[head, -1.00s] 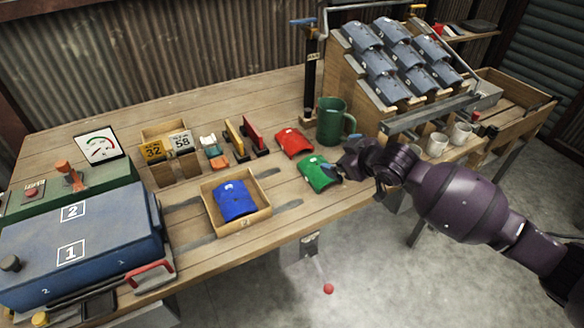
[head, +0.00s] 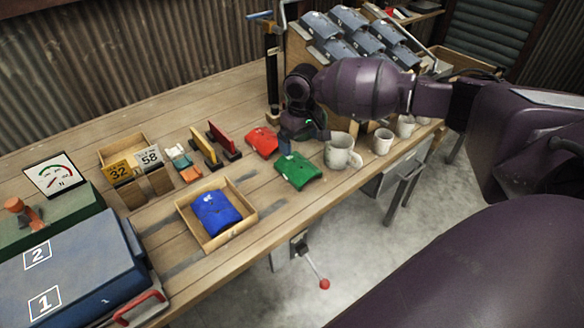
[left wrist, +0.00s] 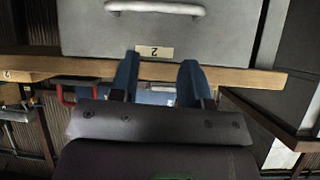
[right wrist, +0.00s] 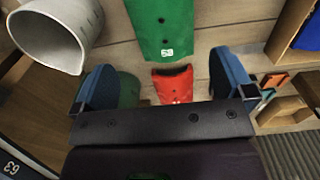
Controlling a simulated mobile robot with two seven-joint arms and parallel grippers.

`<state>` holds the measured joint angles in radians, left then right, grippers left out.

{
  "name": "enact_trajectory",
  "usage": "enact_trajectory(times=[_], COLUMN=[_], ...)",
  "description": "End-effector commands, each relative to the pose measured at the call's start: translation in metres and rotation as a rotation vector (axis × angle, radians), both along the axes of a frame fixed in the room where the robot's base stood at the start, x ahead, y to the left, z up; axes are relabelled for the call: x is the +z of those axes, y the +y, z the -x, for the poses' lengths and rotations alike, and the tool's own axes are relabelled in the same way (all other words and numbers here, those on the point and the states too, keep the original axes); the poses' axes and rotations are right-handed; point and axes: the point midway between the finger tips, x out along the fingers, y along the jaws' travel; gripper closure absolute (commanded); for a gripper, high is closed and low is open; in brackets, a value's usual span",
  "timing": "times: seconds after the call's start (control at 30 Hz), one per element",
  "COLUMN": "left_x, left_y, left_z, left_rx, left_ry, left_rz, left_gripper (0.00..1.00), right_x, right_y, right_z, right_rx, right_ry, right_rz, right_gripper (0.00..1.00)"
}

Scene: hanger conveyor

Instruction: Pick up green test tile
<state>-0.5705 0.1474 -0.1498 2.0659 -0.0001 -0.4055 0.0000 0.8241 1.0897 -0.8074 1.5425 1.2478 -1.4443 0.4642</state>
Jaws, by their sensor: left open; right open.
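The green test tile (head: 298,171) lies on the bench, curved side up, near the front edge. In the right wrist view the green tile (right wrist: 160,28) is at top centre, with a white number label. My right gripper (head: 303,140) is just behind and above it in the head view. Its blue fingers (right wrist: 164,82) are open and empty in the right wrist view, with the tile beyond the fingertips and not between them. My left gripper (left wrist: 157,80) is open and empty in front of a grey drawer marked 2; it is not in the head view.
A red tile (head: 263,142) lies left of my right gripper. A white mug (head: 342,152) stands close to the green tile's right. A wooden tray (head: 247,213) holds a blue tile (head: 215,212). Grey tiles (head: 345,45) fill a rack behind.

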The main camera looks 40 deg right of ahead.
Motion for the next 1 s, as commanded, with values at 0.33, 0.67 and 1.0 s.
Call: enact_trajectory(times=[0.33, 0.67, 1.0], left_x=[-0.012, -0.012, -0.022], left_y=[-0.002, -0.003, -0.003], left_z=[0.0, -0.005, -0.001], left_rx=[-0.003, -0.009, -0.013], left_ry=[0.014, 0.006, 0.023], left_rz=[0.001, 0.002, -0.002], left_gripper=[0.57, 0.57, 0.57], right_x=[-0.049, -0.072, -0.107], right_y=[0.001, 0.002, 0.003], right_z=[0.0, -0.001, -0.001], right_rx=[0.002, 0.003, 0.002], right_ry=[0.003, 0.0, -0.002], right_rz=[0.0, -0.001, -0.001], right_gripper=[0.0, 0.0, 0.0])
